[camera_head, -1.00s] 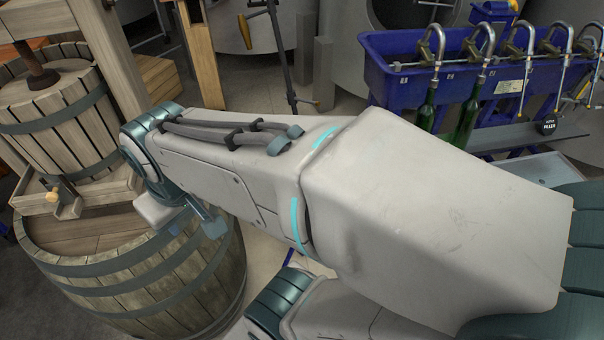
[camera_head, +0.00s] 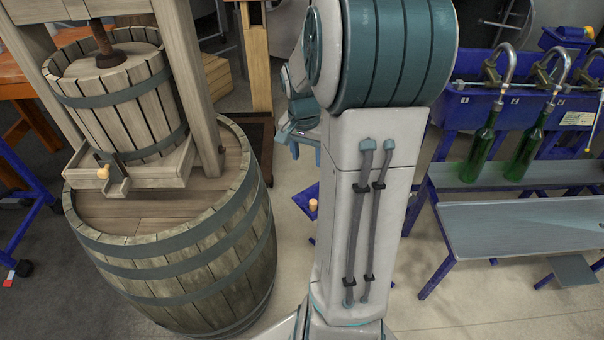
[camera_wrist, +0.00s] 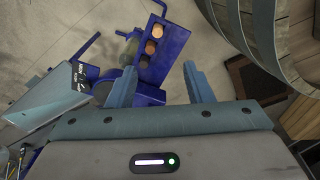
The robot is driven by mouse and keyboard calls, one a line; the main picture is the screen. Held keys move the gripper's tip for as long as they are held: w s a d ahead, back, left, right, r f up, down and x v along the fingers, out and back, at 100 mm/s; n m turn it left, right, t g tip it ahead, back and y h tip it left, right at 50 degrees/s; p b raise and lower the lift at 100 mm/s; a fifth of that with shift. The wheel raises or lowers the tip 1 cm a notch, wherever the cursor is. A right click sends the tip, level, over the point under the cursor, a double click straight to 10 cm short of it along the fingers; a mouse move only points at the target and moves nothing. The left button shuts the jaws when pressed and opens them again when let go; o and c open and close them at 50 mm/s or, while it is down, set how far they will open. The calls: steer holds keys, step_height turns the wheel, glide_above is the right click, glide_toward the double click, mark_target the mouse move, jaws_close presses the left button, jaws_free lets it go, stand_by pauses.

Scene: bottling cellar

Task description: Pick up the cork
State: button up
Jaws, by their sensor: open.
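A small tan cork (camera_head: 313,205) stands on a blue surface (camera_head: 300,197) left of my arm in the head view; my arm hides the rest of that surface. In the wrist view, a narrow blue holder (camera_wrist: 176,43) bears a few round tan and brown tops, the lightest of them a cork-like top (camera_wrist: 157,30). My gripper (camera_wrist: 160,67) is open and empty, its two fingers apart, with the holder beyond the fingertips. In the head view my gripper (camera_head: 305,153) hangs above and behind the cork, apart from it.
A large barrel (camera_head: 180,265) with a wooden press (camera_head: 115,100) stands at the left. At the right is a blue bottling stand with a grey shelf (camera_head: 530,225) and green bottles (camera_head: 482,145). Bare floor lies between the barrel and my arm.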

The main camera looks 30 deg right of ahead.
steer(key=d+f+m+y, duration=0.1)
steer(key=d+f+m, duration=0.3)
steer(key=d+f, duration=0.3)
steer(key=shift+w+d+f, duration=0.1)
steer(key=shift+w+f, duration=0.05)
steer(key=shift+f, duration=3.1)
steer(key=shift+w+f, duration=0.15)
steer(key=shift+f, duration=3.05)
steer(key=shift+c, duration=0.4)
jaws_close()
